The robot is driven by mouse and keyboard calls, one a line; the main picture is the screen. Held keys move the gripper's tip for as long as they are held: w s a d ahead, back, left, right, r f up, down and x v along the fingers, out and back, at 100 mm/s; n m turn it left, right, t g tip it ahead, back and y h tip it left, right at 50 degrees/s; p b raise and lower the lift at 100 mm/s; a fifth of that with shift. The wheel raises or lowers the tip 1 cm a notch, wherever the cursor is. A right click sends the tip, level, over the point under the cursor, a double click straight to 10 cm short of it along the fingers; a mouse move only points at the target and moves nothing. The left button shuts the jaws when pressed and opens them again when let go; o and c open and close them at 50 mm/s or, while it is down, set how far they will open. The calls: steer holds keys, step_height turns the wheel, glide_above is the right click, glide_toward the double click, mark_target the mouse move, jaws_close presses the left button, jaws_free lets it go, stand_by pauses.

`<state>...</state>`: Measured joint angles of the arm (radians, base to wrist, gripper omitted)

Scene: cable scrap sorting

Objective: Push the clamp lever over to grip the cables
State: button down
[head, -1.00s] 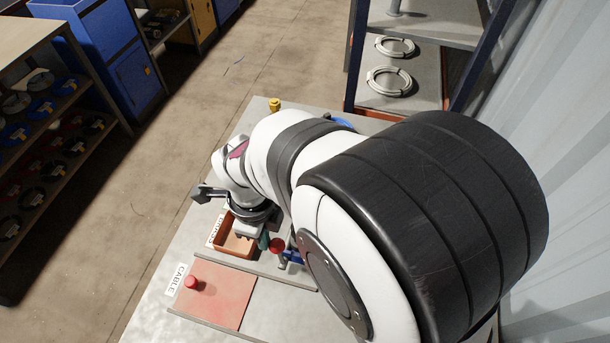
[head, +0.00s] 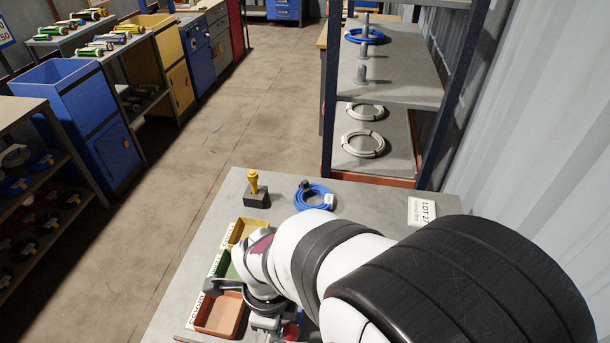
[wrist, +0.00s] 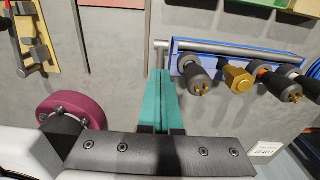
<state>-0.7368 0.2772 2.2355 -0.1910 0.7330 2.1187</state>
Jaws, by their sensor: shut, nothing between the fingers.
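In the wrist view my gripper (wrist: 161,76) has its teal fingers together, with nothing between them. The blue clamp (wrist: 183,48) lies just right of the fingertips, with a grey bar (wrist: 240,49) along it and several cable ends (wrist: 238,78) below the bar. The fingertips are close to the bar's left end; I cannot tell whether they touch. A red knob (head: 291,331) shows beside my wrist in the head view, partly cut off. A dark red round part (wrist: 75,111) shows left of the fingers in the wrist view; I cannot tell whether it is that knob.
A red-brown bin (head: 220,315), a green bin (head: 222,268) and a yellow bin (head: 240,229) line the bench's left side. A yellow-topped block (head: 256,190) and a blue cable coil (head: 313,196) stand at the back. A shelf rack (head: 390,85) stands behind the bench.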

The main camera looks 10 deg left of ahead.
steer(key=shift+a, duration=0.45)
step_height(320, 180, up, 6)
steer(key=s+d+r+n+y, duration=0.1)
steer(key=s+d+r+n, duration=0.1)
steer(key=s+d+n, duration=0.2)
steer(key=s+d+r+n, duration=0.3)
steer(key=s+d+n, duration=0.2)
steer(key=d, duration=0.8)
steer(key=n, duration=0.3)
steer(key=shift+s+d+y, duration=0.2)
steer(key=shift+d+y, duration=0.1)
steer(key=shift+y, duration=0.1)
